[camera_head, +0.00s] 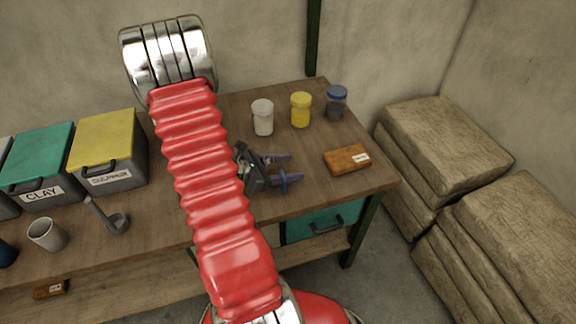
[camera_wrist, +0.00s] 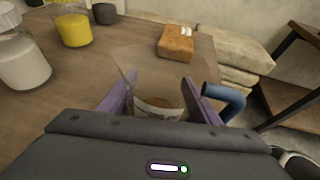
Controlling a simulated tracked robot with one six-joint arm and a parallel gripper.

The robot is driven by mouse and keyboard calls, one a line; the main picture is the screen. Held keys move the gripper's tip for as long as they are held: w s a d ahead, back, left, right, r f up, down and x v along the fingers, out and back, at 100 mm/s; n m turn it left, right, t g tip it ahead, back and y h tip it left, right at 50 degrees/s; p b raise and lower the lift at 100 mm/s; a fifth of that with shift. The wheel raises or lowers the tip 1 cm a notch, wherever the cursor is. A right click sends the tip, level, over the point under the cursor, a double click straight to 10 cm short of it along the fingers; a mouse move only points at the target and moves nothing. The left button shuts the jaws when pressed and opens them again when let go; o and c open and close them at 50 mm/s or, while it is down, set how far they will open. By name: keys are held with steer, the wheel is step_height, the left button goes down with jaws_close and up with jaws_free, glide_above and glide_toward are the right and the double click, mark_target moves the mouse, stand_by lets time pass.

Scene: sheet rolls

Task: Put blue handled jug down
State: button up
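The blue handled jug (camera_wrist: 158,104) is clear, with a pale label low on its side, and stands between my gripper's fingers in the wrist view. Its blue handle (camera_wrist: 232,100) sticks out to the right, outside the right finger. My gripper (camera_wrist: 157,98) has purple fingers closed on opposite sides of the jug. In the head view my gripper (camera_head: 284,168) is over the right part of the wooden table (camera_head: 225,222), and the blue handle shows by the nearer finger; the clear body barely shows. I cannot tell whether the jug's base touches the tabletop.
A brown block (camera_head: 347,160) lies to the right. A white-filled jar (camera_head: 262,118), a yellow jar (camera_head: 301,110) and a dark blue-lidded jar (camera_head: 336,103) stand behind. Labelled bins (camera_head: 108,150), a ladle (camera_head: 112,219) and a grey cup (camera_head: 47,234) are left. Sacks (camera_head: 445,150) lie beyond the table's right edge.

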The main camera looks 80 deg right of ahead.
steer(key=o, duration=0.5)
steer(key=v, duration=1.1)
steer(key=shift+r, duration=0.15)
steer(key=shift+w+a+r, duration=0.2)
steer(key=shift+w+a, duration=0.05)
steer(key=shift+w, duration=0.1)
stand_by(0.5)
